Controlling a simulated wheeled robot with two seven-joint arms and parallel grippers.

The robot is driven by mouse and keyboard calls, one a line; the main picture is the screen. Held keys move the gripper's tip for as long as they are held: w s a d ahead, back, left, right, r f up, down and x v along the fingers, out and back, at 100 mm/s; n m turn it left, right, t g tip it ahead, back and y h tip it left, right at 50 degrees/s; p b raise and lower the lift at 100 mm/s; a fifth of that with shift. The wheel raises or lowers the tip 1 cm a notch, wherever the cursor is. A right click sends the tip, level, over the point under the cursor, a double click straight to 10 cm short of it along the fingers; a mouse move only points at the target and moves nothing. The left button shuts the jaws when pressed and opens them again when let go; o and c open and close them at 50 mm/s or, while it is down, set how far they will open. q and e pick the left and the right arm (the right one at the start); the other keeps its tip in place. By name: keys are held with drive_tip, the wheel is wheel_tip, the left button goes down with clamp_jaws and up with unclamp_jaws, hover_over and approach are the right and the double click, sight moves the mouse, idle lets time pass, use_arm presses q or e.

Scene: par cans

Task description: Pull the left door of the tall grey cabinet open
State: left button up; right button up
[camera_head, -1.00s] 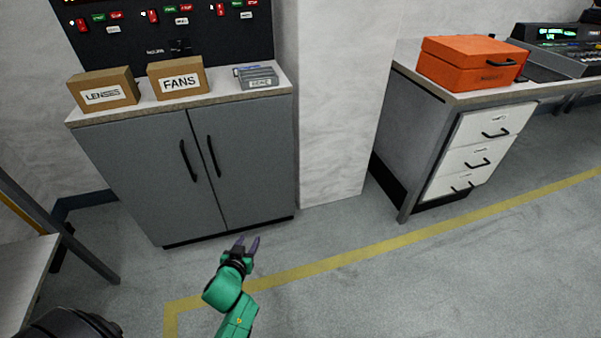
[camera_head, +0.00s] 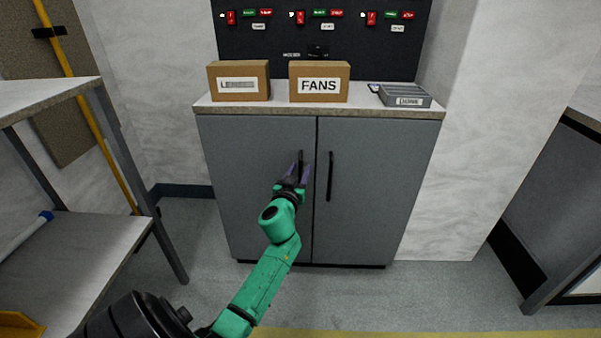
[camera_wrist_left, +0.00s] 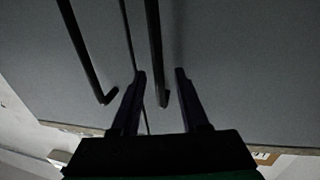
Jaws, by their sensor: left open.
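The tall grey cabinet is in front of me in the head view, its left door (camera_head: 245,175) and right door (camera_head: 370,190) both shut. The left door's black vertical handle (camera_head: 301,156) is partly hidden by my left gripper (camera_head: 299,169). That gripper is open, with its purple fingers pointing at the handle. In the left wrist view, which looks upside down, the left door's handle (camera_wrist_left: 155,50) passes between the open fingertips (camera_wrist_left: 161,73). I cannot tell how far the fingers reach past it. The right door's handle (camera_wrist_left: 82,50) is outside the fingers. My right gripper is not in view.
On the cabinet top are a LENSES box (camera_head: 239,92), a FANS box (camera_head: 319,92) and a grey case (camera_head: 405,96). A shelf table (camera_head: 110,235) stands to the left. A wall column (camera_head: 500,140) is to the right. The floor before the cabinet is clear.

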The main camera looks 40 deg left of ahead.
use_arm(q)
drive_tip(key=shift+w+a, duration=0.15)
drive_tip(key=shift+w, duration=0.15)
clamp_jaws()
idle(1.2)
